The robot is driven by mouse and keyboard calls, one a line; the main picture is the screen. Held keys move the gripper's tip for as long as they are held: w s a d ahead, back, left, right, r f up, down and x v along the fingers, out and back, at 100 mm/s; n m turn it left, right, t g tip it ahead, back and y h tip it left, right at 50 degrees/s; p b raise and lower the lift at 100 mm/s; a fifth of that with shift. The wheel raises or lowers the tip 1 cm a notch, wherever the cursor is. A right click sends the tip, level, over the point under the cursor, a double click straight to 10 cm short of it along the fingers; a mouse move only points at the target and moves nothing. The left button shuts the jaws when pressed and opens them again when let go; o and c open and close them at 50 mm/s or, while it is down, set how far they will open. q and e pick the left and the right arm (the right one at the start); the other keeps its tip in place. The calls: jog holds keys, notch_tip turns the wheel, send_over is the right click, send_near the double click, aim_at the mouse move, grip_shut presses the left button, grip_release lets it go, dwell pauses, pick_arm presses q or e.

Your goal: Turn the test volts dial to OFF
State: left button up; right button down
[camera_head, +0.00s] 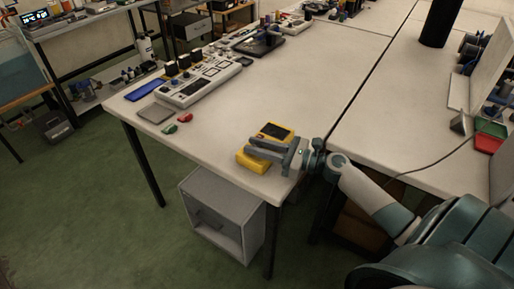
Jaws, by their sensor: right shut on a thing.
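A yellow tester (246,160) with a dark face (277,130) lies near the front corner of the white table. My right gripper (258,148) reaches in from the right, with its grey fingers low over the middle of the tester. It is shut on the tester's dial, which the fingers hide. I cannot read the dial's setting or its markings at this size. My left gripper is not in view.
A long white control panel (205,82) stands at the table's left edge, with a blue case (145,90), a grey plate (155,113) and small red (185,117) and green (170,129) pieces near it. The table's middle is clear. A grey cabinet (222,215) stands below.

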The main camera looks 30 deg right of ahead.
jog(key=c, duration=1.5)
grip_release()
jog(key=shift+c, duration=0.2)
jog(key=shift+v, duration=0.85)
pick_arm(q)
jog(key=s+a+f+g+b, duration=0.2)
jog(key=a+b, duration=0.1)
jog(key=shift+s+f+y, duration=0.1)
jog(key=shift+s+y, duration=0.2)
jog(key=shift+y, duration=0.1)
pick_arm(e)
jog(key=v, duration=1.5)
jog(key=shift+s, duration=0.35)
jog(key=shift+d, duration=0.15)
